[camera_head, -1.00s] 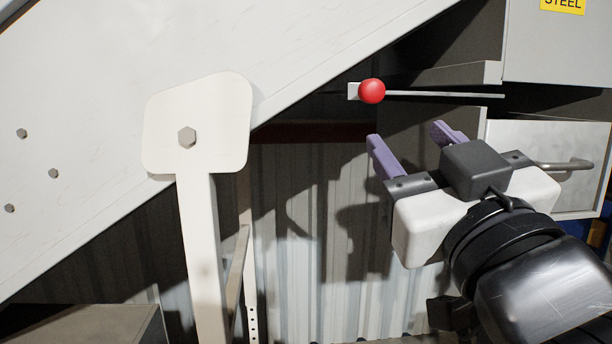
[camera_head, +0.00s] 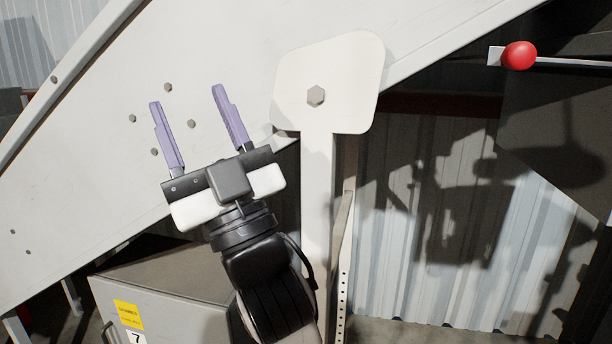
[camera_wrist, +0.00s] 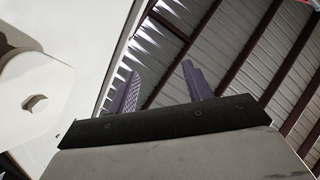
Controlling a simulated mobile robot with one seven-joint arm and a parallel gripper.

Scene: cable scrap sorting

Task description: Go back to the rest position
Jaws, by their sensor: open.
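My gripper (camera_head: 192,128) is in the left half of the head view, its two purple fingers spread wide and pointing up. Nothing is between them. It shows in front of the white sloping conveyor side (camera_head: 60,180), left of the white bracket plate. In the wrist view my gripper (camera_wrist: 160,85) is also empty, with the metal roof behind it. The lever with a red ball knob (camera_head: 519,55) is at the upper right of the head view, well apart from my gripper.
A white bracket plate with a hex bolt (camera_head: 345,75) and its upright post (camera_head: 317,200) stand right beside my arm. A grey cabinet with a yellow label (camera_head: 127,313) is below left. Corrugated wall (camera_head: 400,240) fills the lower right behind open space.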

